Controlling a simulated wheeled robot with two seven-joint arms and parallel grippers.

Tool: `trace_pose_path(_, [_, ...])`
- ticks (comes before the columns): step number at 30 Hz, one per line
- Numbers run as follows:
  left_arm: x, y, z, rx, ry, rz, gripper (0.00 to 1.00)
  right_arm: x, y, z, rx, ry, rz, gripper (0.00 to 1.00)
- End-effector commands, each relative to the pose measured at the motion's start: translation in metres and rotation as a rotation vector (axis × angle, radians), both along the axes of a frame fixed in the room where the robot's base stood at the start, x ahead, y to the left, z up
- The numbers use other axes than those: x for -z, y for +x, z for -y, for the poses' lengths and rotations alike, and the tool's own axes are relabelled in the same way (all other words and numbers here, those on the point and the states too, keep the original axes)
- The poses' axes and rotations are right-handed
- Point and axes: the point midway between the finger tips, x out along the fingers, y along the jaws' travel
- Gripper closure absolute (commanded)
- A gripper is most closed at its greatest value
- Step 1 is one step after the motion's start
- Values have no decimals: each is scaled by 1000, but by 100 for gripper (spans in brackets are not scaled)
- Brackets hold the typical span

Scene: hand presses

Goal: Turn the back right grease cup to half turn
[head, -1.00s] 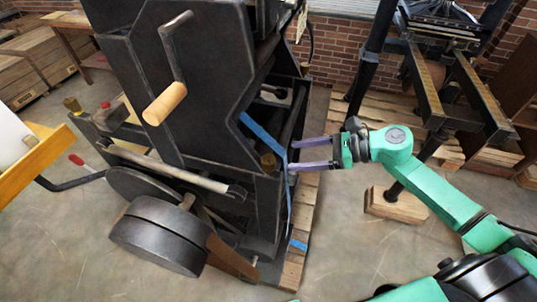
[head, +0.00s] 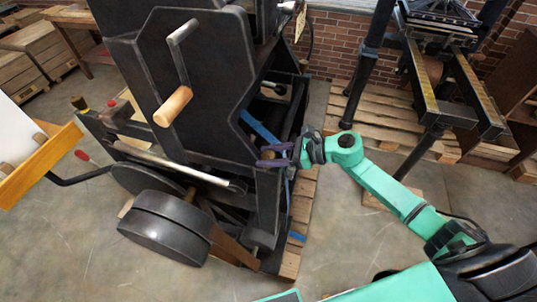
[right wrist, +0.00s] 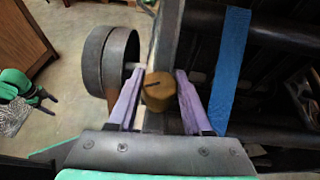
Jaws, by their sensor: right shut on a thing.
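The grease cup (right wrist: 157,92) is a brass-coloured knob with a dark slot mark on its top face, on the frame of the black hand press (head: 205,70). My right gripper (head: 264,155) reaches it from the right in the head view, and its purple fingers mostly hide the cup there. In the right wrist view the right gripper (right wrist: 160,77) has one finger on each side of the cup, shut on it. A green and purple part at the left edge of the right wrist view looks like my left gripper (right wrist: 42,95); its fingers are too small to read.
A blue strap (right wrist: 232,70) runs close beside the cup. A wooden-handled crank (head: 173,106) and a dark round drum (head: 165,228) are on the press. A second press stands on a pallet (head: 365,110) at the right.

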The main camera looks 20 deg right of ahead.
Motion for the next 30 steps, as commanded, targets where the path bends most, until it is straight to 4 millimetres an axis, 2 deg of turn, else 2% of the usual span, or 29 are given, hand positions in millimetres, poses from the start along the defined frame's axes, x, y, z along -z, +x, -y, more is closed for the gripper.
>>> trace_pose_path(7, [-5,-2,-1,0,1,-4,21,1,-1,0,125,-1,-3,100])
trace_pose_path(15, [-4,-3,-1,-1,1,-5,21,1,-1,0,133,1,-3,100])
trace_pose_path(16, [-4,-3,-1,0,1,-5,21,2,-1,0,133,1,-3,39])
trace_pose_path(17, [-4,-3,-1,-1,1,-5,21,2,-1,0,133,1,-3,27])
trace_pose_path(18, [-4,-3,-1,-1,1,-6,21,1,-1,0,134,1,-3,20])
trace_pose_path(30, [-4,-3,-1,-1,1,-6,21,1,0,0,135,1,-1,20])
